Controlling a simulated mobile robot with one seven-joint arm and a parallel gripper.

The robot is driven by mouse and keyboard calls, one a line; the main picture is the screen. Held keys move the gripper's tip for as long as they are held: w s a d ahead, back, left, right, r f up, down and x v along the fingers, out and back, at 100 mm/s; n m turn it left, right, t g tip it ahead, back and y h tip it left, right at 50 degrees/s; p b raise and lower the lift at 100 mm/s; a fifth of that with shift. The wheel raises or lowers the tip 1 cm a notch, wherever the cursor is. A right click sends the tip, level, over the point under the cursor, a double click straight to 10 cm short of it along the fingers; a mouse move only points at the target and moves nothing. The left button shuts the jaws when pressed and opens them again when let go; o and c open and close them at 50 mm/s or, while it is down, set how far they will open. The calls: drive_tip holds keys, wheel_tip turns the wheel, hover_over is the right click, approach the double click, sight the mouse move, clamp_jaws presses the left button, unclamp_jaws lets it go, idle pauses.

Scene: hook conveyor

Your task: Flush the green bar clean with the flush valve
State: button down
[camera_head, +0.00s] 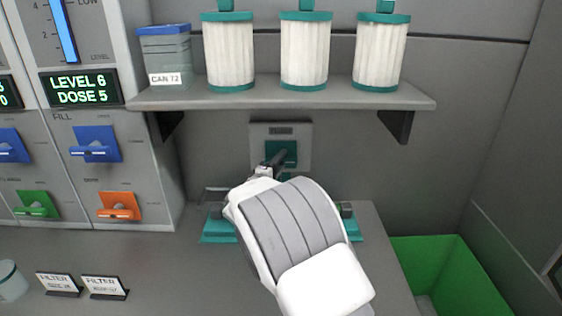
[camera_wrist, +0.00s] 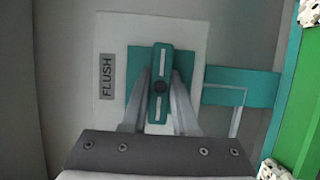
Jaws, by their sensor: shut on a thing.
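The flush valve's teal handle (camera_wrist: 160,85) sits on a pale plate (camera_wrist: 110,110) labelled FLUSH. It also shows on the back wall in the head view (camera_head: 281,150). My gripper (camera_wrist: 159,84) is shut on the handle, one finger on each side of it. In the head view my gripper (camera_head: 277,163) reaches the valve from the front. A bright green strip (camera_wrist: 302,125) at the wrist view's right edge looks like the green bar, with pale speckled lumps by it. In the head view my arm hides most of the bar and its teal stand (camera_head: 219,230).
A shelf (camera_head: 280,95) above the valve holds three white filters (camera_head: 304,55) and a blue-lidded can (camera_head: 165,55). A dispenser panel (camera_head: 100,150) with coloured levers stands left. A green bin (camera_head: 425,255) is at right. Two filter signs (camera_head: 104,287) stand front left.

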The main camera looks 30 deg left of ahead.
drive_tip(key=shift+f+n+b, duration=0.15)
drive_tip(key=shift+n+b, duration=0.15)
drive_tip(key=shift+b, duration=0.45)
drive_tip(key=n+t+b, duration=0.1)
drive_tip(key=n+b, duration=0.1)
drive_tip(key=b, duration=0.1)
drive_tip(key=shift+f+y, duration=0.15)
drive_tip(key=shift+y, duration=0.15)
drive_tip(key=n+t+y+b, duration=0.1)
drive_tip(key=n+b, duration=0.2)
drive_tip(key=n, duration=0.1)
drive_tip(key=n+y, duration=0.1)
drive_tip(key=n, duration=0.3)
drive_tip(key=n+y+b, duration=0.1)
drive_tip(key=n, duration=0.1)
drive_tip(key=shift+r+t+y, duration=0.25)
drive_tip(key=shift+t+y, duration=0.05)
drive_tip(key=shift+t, duration=0.1)
drive_tip(key=shift+n+y+p, duration=0.4)
drive_tip(key=shift+n+y, duration=1)
drive_tip(key=shift+n, duration=1.6)
drive_tip(key=c, duration=0.7)
unclamp_jaws()
